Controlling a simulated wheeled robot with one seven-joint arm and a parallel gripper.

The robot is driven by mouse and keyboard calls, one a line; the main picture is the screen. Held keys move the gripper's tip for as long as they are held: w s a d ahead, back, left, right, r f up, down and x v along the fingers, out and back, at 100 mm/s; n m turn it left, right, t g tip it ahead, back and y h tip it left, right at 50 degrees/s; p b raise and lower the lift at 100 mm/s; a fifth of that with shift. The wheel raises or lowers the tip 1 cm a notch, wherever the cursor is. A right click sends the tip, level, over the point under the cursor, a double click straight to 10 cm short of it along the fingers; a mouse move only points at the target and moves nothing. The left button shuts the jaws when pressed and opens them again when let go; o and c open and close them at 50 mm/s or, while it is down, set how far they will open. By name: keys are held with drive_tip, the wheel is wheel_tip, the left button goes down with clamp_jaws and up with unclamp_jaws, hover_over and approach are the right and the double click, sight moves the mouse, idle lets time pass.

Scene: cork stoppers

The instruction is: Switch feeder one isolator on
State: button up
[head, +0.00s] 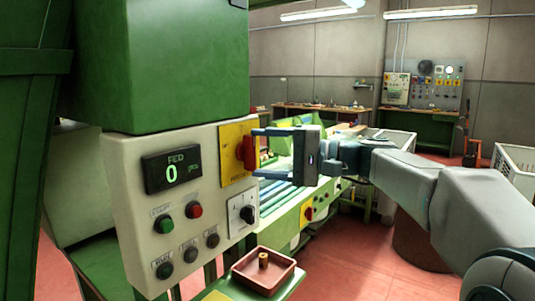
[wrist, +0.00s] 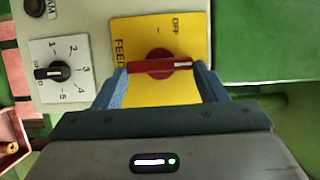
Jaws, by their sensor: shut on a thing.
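The feeder one isolator has a red rotary handle (wrist: 158,66) on a yellow plate (wrist: 140,34). In the wrist view the handle lies crosswise, with its white mark toward the right end. The word OFF shows above and right of it, and FEED runs along the left edge. My gripper (wrist: 161,72) has its two blue fingers at the handle's two ends and is shut on it. In the head view the red handle (head: 247,153) is between the fingertips of my gripper (head: 254,153), which reaches in from the right. Fingers and handle hide part of the plate.
The cream panel (head: 133,173) carries a display (head: 172,170) reading 0, several buttons and a black selector knob (head: 246,214) below the yellow plate. A red tray (head: 250,283) holding a cork stopper (head: 263,260) is below. The green housing (head: 160,65) overhangs the panel.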

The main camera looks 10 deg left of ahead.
idle(0.6)
drive_tip(key=o, duration=1)
drive_tip(key=d, duration=1.3)
drive_tip(key=shift+d+f+b, duration=0.1)
drive_tip(key=shift+d+b, duration=0.25)
drive_tip(key=s+d+f+m+t+h+p, duration=0.1)
drive_tip(key=s+d+f+m+h+p, duration=0.15)
drive_tip(key=s+f+h, duration=0.35)
drive_tip(key=s+d+f+m+t+h+p, duration=0.1)
drive_tip(key=s+f+h+p, duration=0.25)
drive_tip(key=f, duration=0.55)
drive_tip(key=s+d+f+n+h+p, duration=0.1)
drive_tip(key=s+d+f+h, duration=0.1)
drive_tip(key=s+d+f, duration=0.1)
drive_tip(key=s+d+f+n+h+p, duration=0.1)
drive_tip(key=s+d+f+h, duration=0.2)
drive_tip(key=s+d, duration=0.1)
drive_tip(key=s+d+f+n+h+p, duration=0.1)
drive_tip(key=s+d+f+h, duration=0.2)
drive_tip(key=d, duration=0.1)
drive_tip(key=shift+s+d+t+h, duration=0.2)
drive_tip(key=shift+s+t+h, duration=0.05)
drive_tip(key=shift+s+t, duration=0.15)
